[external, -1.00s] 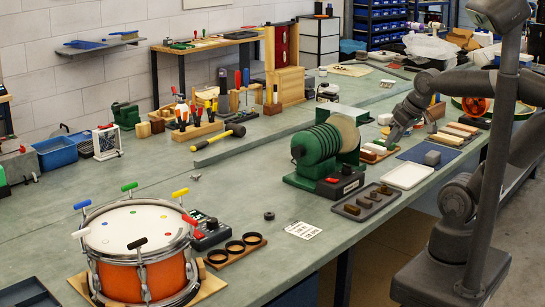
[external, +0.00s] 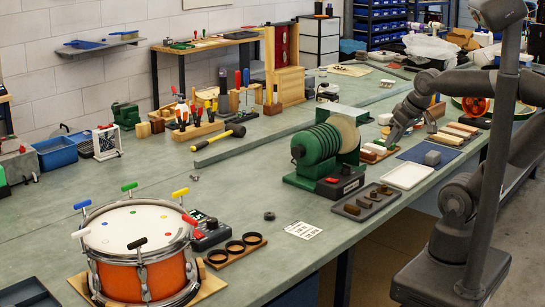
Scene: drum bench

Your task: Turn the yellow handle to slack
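The drum (external: 150,275) stands at the front left with an orange shell, a white head and several coloured handles around its rim. The yellow handle (external: 180,192) is at the far right of the rim and tilts up to the right. Green (external: 129,187), blue (external: 82,205), white (external: 81,233), black (external: 137,243) and red (external: 189,219) handles share the rim. My gripper (external: 391,143) is far from the drum, low over the right side of the bench beside small blocks. It is too small to tell whether its fingers are open.
A dark box with a display (external: 210,233) and a strip with three rings (external: 237,249) sit right of the drum. A green grinding machine (external: 318,150) stands between my gripper and the drum. A black tray (external: 366,202) and a white tray (external: 405,176) lie near the front edge.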

